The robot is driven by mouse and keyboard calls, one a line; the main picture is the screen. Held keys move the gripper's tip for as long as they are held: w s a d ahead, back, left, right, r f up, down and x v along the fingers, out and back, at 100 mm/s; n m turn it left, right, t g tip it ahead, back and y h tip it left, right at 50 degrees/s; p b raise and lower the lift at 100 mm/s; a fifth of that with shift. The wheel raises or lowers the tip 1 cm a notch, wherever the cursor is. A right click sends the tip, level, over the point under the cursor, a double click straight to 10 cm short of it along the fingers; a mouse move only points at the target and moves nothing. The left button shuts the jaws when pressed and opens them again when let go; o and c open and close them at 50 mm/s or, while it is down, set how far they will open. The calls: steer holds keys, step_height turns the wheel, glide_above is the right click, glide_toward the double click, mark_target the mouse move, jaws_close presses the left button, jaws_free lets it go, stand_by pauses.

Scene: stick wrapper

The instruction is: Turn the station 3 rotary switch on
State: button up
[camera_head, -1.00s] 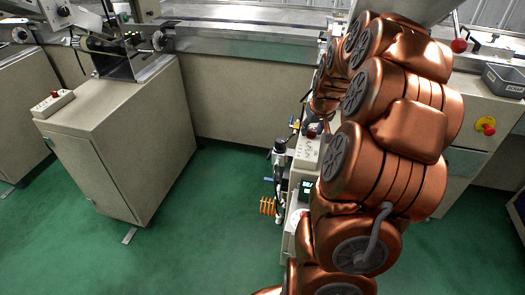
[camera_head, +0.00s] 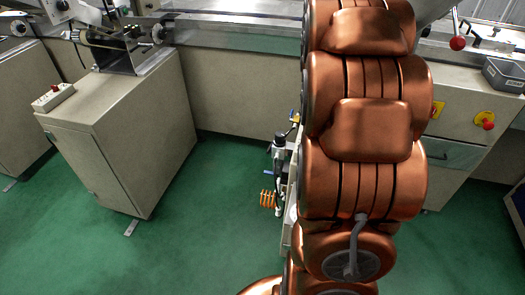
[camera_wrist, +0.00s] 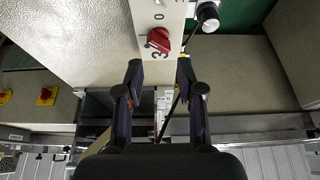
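A red rotary switch (camera_wrist: 158,40) sits on a pale panel (camera_wrist: 158,8) in the upper middle of the wrist view. Dark marks that look like a 0 and a 3 are printed beside it. My gripper (camera_wrist: 159,73) is open and empty. Its two dark fingers are spread, with the tips just below the switch in the picture and to either side of it. I cannot tell the depth gap; no contact shows. In the head view my copper arm covers the switch and my gripper.
A black-topped cylinder (camera_wrist: 208,17) stands right of the panel in the wrist view. In the head view, a beige cabinet (camera_head: 130,140) with a small switch box (camera_head: 53,97) stands left.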

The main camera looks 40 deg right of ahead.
steer(key=s+a+r+n+y+p, duration=0.1)
steer(key=s+a+r+n, duration=0.1)
steer(key=a, duration=0.6)
steer(key=s+a+r+n+g+y+p, duration=0.1)
steer(key=s+a, duration=0.3)
steer(key=a, duration=0.4)
steer(key=s+a+r+n+g+p, duration=0.1)
steer(key=s+a+r+n+p, duration=0.1)
steer(key=a, duration=0.7)
steer(key=shift+s+r+n+y+p, duration=0.35)
steer(key=shift+s+y+p, duration=0.1)
steer(key=shift+p, duration=0.1)
